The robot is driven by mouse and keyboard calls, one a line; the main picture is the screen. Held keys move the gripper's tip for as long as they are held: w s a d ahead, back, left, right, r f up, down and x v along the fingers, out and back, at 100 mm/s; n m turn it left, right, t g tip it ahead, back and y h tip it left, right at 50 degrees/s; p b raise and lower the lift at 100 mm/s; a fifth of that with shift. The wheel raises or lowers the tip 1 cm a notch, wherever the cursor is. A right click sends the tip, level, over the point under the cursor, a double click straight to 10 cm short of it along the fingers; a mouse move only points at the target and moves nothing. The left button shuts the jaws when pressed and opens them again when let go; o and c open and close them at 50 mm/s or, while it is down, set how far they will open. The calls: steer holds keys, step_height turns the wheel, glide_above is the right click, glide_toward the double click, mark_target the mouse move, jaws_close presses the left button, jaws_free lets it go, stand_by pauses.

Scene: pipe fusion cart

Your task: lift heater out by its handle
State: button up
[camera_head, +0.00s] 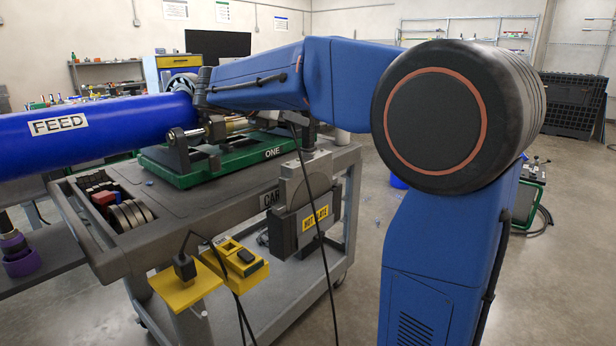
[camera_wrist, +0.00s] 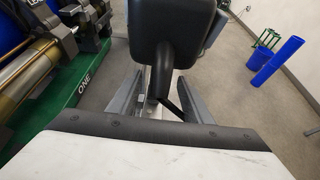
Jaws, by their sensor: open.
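The heater (camera_head: 306,178) stands upright in a grey holder marked HOT PLATE (camera_head: 308,220) on the side of the cart. A round grey plate shows above the holder, and its lower part is hidden. In the wrist view a black, rounded block on a narrow stem, apparently the heater's handle (camera_wrist: 172,38), stands in front of my gripper (camera_wrist: 160,77). My gripper is open, with one finger on each side of the stem. I cannot tell whether either finger touches it.
The green machine base marked ONE (camera_head: 190,165) sits on the cart (camera_head: 215,196), close left of my gripper in the wrist view. A blue FEED pipe (camera_head: 95,130) extends left. A black cable hangs in front of the heater.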

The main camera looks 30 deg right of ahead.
steer(key=shift+f+x, duration=0.15)
steer(key=shift+x, duration=2)
steer(key=shift+f+x, duration=0.15)
steer(key=shift+x, duration=2.05)
steer(key=shift+a, duration=0.2)
jaws_close()
steer(key=shift+r, duration=0.3)
